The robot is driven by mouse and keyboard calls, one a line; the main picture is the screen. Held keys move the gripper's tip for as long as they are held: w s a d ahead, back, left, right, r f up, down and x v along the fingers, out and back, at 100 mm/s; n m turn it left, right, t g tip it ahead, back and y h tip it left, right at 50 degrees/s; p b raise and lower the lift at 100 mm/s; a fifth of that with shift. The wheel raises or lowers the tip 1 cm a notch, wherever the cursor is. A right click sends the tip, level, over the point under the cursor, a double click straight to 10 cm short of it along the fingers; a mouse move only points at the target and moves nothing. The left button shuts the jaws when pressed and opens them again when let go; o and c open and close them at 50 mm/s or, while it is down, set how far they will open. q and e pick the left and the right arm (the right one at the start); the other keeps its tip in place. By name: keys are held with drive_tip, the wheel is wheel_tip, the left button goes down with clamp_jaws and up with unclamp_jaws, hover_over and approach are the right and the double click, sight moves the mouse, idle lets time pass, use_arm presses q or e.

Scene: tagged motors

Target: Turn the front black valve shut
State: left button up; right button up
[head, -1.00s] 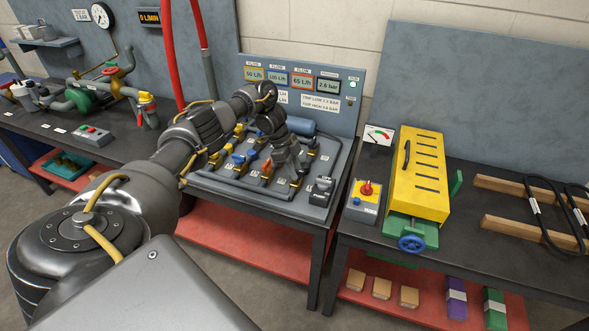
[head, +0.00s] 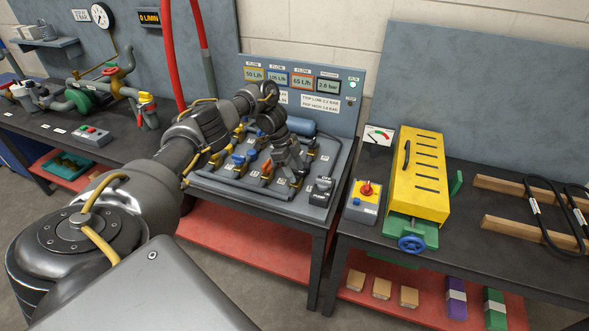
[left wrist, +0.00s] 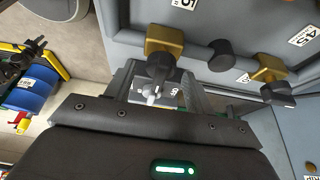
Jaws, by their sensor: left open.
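The front black valve has a black handle on a brass body (head: 296,182) near the front right of the grey pipe panel. In the left wrist view its black handle (left wrist: 161,66) shows in front of the brass body (left wrist: 166,38). My left gripper (head: 293,172) is over this valve, partly hiding it in the head view. In the left wrist view my gripper (left wrist: 158,82) is open, with the black handle between its fingers; whether they touch it I cannot tell. A second black valve (left wrist: 278,92) is further along the panel. My right gripper is not in view.
Blue valve handles (head: 239,159) and an orange one (head: 267,167) stand left of my gripper. A switch box (head: 321,191) sits close by at the panel's front right corner. Displays (head: 291,79) are on the board behind. A yellow box (head: 420,180) stands on the right table.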

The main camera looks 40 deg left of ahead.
use_arm(q)
drive_tip(key=p+v, duration=0.2)
drive_tip(key=v, duration=0.8)
drive_tip(key=shift+a+r, duration=0.15)
drive_tip(key=shift+r, duration=0.2)
drive_tip(key=shift+f, duration=0.1)
